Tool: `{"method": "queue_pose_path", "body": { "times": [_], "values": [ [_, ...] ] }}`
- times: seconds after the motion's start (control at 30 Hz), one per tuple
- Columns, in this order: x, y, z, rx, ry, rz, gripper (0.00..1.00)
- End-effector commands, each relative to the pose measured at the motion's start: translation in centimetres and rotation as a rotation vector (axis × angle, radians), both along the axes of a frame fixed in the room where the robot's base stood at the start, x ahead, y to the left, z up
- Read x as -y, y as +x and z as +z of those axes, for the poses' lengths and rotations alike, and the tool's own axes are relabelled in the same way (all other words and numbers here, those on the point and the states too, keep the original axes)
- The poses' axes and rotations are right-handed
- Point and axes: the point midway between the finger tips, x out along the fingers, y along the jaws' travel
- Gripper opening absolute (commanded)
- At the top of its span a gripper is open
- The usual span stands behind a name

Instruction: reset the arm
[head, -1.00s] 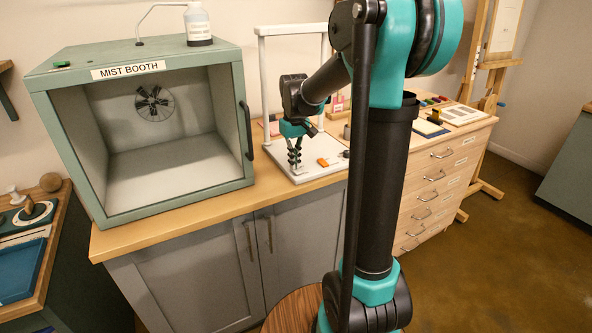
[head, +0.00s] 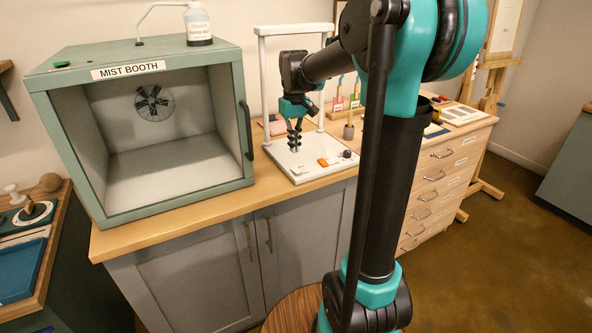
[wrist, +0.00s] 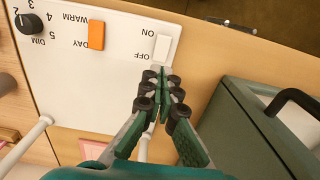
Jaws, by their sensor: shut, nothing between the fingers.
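My gripper (head: 294,150) is shut and empty, pointing down above the white control panel (head: 309,172) of the white frame. In the wrist view its closed fingertips (wrist: 162,74) appear just beside the white rocker switch (wrist: 162,48), which has ON and OFF printed next to it. An orange switch (wrist: 96,35) marked WARM and a black dial (wrist: 28,22) marked DIM with numbers are on the same panel. My arm reaches across the counter from the right. The gripper appears clear of the panel in the head view.
The green mist booth (head: 150,206) stands open-fronted at the left, with a bottle (head: 198,26) on top. The white frame's posts (head: 262,80) rise close to my gripper. Small tools in a rack (head: 346,100) stand behind my arm. Open floor lies at the right.

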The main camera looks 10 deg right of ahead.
Motion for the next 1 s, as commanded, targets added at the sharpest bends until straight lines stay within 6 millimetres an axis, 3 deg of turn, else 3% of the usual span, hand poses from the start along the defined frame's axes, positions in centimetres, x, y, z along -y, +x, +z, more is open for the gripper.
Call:
{"method": "queue_pose_path", "body": {
  "times": [0.43, 0.57, 0.67, 1.0],
  "values": [
    [0.0, -0.1, 0.5, 0.001, 0.0, -0.001, 0.0],
    [0.5, -1.6, -0.7, 0.026, 0.002, -0.024, 0.0],
    [1.2, -4.3, -3.1, 0.075, 0.009, -0.065, 0.0],
    [3.6, -17.4, -13.8, 0.292, 0.044, -0.25, 0.0]
  ]
}}
